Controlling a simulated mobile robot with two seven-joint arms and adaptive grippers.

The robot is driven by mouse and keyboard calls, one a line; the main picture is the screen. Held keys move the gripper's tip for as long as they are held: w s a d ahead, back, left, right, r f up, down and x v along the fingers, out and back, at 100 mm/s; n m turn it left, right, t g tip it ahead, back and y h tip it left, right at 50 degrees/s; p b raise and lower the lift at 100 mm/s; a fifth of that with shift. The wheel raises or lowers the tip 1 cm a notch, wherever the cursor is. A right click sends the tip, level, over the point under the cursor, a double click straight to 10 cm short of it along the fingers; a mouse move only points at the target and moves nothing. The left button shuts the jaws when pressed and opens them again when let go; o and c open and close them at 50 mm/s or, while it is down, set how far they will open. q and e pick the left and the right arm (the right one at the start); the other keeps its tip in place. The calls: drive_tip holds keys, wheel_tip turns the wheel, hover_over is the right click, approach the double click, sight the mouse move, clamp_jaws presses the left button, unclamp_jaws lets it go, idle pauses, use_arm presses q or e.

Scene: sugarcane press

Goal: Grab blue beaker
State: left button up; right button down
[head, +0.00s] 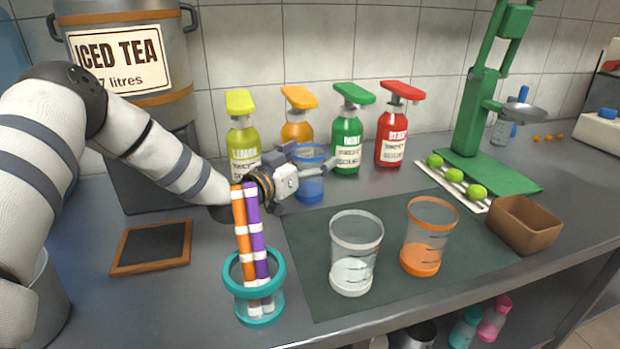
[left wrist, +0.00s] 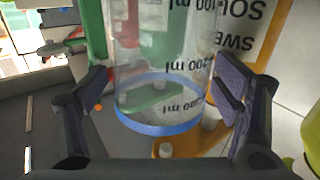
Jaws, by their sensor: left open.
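The blue beaker (head: 311,188) is a clear cup with a blue base, upright near the back of the counter in front of the syrup bottles. My left gripper (head: 318,164) is at the beaker, its fingers open. In the left wrist view the beaker (left wrist: 160,125) shows between the two spread fingers (left wrist: 165,88), with a visible gap at the left finger; I cannot tell whether the right finger touches it. My right gripper is not in view.
A white beaker (head: 351,275) and an orange beaker (head: 421,262) stand on the dark mat (head: 315,265). A teal holder (head: 258,315) with tall sticks is below my left arm. Lemon (head: 243,140), orange, green and red bottles stand behind. A green press (head: 475,130) is right.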

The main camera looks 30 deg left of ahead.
use_arm(q)
drive_tip(key=c, duration=1.4)
drive_tip(key=shift+r, duration=0.2)
